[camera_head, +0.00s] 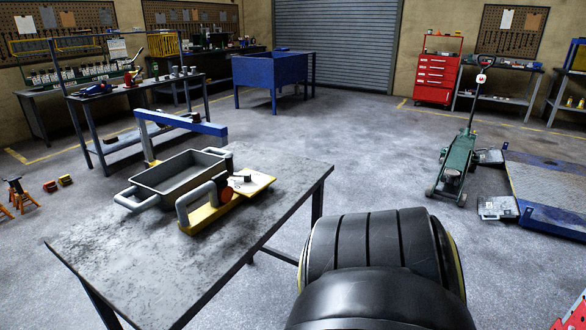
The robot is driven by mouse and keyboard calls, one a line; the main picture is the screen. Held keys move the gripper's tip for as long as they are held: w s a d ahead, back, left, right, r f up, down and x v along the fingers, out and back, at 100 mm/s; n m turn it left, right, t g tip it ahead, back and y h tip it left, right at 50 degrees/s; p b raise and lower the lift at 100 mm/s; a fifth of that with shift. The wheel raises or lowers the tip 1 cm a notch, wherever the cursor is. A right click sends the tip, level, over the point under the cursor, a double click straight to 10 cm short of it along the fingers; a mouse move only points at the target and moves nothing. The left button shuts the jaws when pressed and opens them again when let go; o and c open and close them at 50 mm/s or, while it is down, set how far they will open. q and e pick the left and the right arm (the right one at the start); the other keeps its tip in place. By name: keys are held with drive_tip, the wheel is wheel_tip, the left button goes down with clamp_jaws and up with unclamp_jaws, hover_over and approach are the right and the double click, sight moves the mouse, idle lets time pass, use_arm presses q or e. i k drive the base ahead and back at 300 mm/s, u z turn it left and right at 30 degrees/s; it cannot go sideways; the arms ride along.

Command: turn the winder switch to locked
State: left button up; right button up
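No part is clearly marked as the winder switch. A yellow device (208,215) with a grey looped handle lies on the metal table (135,260). It has a small orange-red round part (226,194) and a pale plate with a small dark piece on it. I cannot tell whether the round part is the switch, or its setting. A green trolley jack (458,160) stands on the floor at the right, its long handle raised. Neither of my grippers is in view.
A grey two-handled tray (178,174) sits beside the yellow device. A blue-edged platform (550,190) lies right of the jack. Workbenches, a blue bin (272,72) and a red tool cabinet (436,80) stand behind. The middle floor is clear.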

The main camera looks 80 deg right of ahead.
sight(221, 179)
drive_tip(key=z, duration=1.05)
drive_tip(key=i, duration=0.35)
